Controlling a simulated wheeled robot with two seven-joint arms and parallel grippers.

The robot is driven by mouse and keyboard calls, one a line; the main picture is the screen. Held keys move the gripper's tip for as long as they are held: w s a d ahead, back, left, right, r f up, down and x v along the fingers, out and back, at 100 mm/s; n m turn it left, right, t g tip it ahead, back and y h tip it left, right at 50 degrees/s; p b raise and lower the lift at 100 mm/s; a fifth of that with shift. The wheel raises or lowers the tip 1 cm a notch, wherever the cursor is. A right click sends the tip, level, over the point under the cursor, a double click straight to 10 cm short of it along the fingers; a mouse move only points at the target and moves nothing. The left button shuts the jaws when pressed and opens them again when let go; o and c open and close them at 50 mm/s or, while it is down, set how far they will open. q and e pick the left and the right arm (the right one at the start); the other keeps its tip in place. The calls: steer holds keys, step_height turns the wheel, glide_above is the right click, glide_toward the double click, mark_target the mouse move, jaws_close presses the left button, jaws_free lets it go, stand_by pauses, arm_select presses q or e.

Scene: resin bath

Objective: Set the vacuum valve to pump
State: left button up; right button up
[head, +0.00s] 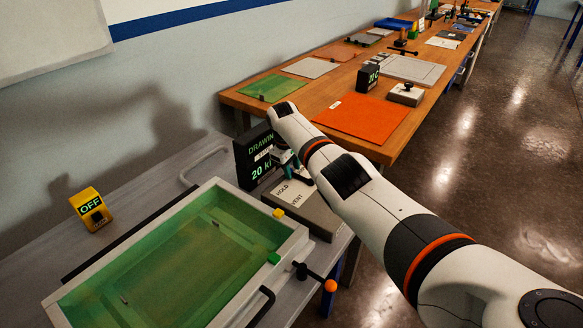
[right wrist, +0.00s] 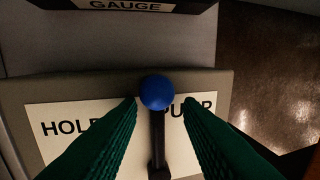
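The vacuum valve shows in the right wrist view as a black lever (right wrist: 158,140) with a blue ball knob (right wrist: 157,92). The lever points up the picture, between the words HOLD and PUMP on its white label plate (right wrist: 75,112). My right gripper (right wrist: 160,103) is open, with one green finger on each side of the lever and visible gaps. In the head view the valve's grey box (head: 318,217) shows HOLD and VENT; my right gripper (head: 288,170) is over it, and my arm hides the lever. My left gripper is not in view.
A black gauge display (head: 250,163) reading DRAWIN and 20 stands behind the valve box. A green resin bath in a pale frame (head: 290,245) is to the left, with an orange-knobbed handle (head: 330,285). A yellow OFF switch (head: 91,208) stands farther left. A wooden bench (head: 385,153) is beyond.

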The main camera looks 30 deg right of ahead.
steer(key=shift+r, duration=0.3)
steer(key=shift+a+r+p, duration=0.25)
steer(key=shift+r+p, duration=0.55)
steer(key=shift+r, duration=0.35)
step_height(320, 180, up, 9)
steer(key=a, duration=0.1)
steer(key=shift+s+a, duration=0.3)
steer(key=shift+s, duration=0.15)
steer(key=shift+f, duration=0.1)
